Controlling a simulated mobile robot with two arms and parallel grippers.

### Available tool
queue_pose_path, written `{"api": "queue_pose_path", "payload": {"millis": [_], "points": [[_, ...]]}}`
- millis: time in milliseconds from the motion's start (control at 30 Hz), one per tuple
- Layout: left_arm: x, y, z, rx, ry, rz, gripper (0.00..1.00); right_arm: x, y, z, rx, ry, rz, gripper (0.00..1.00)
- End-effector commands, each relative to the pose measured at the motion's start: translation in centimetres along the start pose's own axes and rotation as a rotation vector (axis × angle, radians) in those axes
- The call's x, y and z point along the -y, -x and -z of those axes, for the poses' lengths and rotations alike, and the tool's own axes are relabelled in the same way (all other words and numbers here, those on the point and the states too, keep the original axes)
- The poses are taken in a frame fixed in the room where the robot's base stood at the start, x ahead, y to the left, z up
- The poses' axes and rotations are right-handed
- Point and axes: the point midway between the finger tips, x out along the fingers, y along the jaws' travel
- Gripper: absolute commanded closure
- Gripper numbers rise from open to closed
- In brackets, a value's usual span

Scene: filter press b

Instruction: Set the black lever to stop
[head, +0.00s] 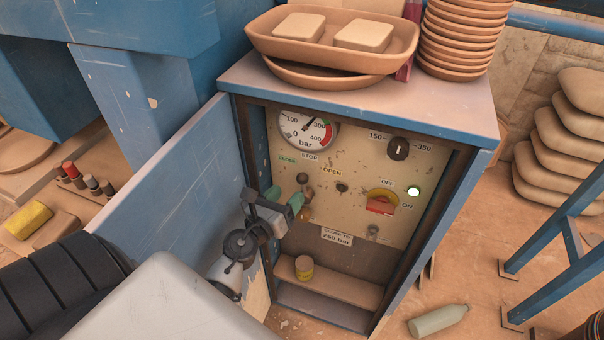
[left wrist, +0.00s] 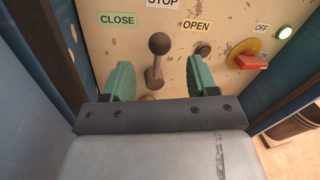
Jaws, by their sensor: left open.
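The black lever (left wrist: 159,46) has a dark round knob on a short stem and stands out from the beige panel. In the left wrist view its knob points up toward the STOP label (left wrist: 163,3), between the CLOSE label (left wrist: 118,19) and the OPEN label (left wrist: 196,26). The lever also shows in the head view (head: 302,179), just beyond my left gripper (head: 285,198). My left gripper is open, with one green finger on each side of the lever and visible gaps to it. I cannot tell exactly how far the knob leans.
The panel has a gauge (head: 306,130), a black dial (head: 398,149), a red-yellow switch (head: 381,203) and a lit green lamp (head: 413,191). The open blue door (head: 180,190) stands left of my gripper.

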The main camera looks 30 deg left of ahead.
Motion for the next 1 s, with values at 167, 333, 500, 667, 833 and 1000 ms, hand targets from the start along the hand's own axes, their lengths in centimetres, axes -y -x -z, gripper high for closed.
{"api": "queue_pose_path", "payload": {"millis": [167,333,500,667,833,1000], "points": [[0.1,-3.6,-0.2,0.003,0.003,0.001,0.42,-0.2,0.6,-0.7,0.012,0.002,-0.003,0.42],[0.0,-6.0,0.0,0.001,0.003,0.0,0.42,-0.4,0.6,-0.1,0.004,0.002,-0.005,0.42],[0.0,-7.1,0.0,0.0,0.003,0.0,0.42,-0.5,0.6,0.3,-0.003,0.002,-0.006,0.42],[0.0,-7.2,0.0,0.0,0.003,0.0,0.42,-0.5,0.6,0.4,-0.004,0.002,-0.006,0.42],[0.0,-7.2,0.0,0.0,0.003,0.0,0.48,-0.5,0.6,0.4,-0.004,0.002,-0.006,0.42],[0.0,-7.2,0.0,0.0,0.003,0.0,0.74,-0.5,0.6,0.4,-0.004,0.002,-0.006,0.42]]}}
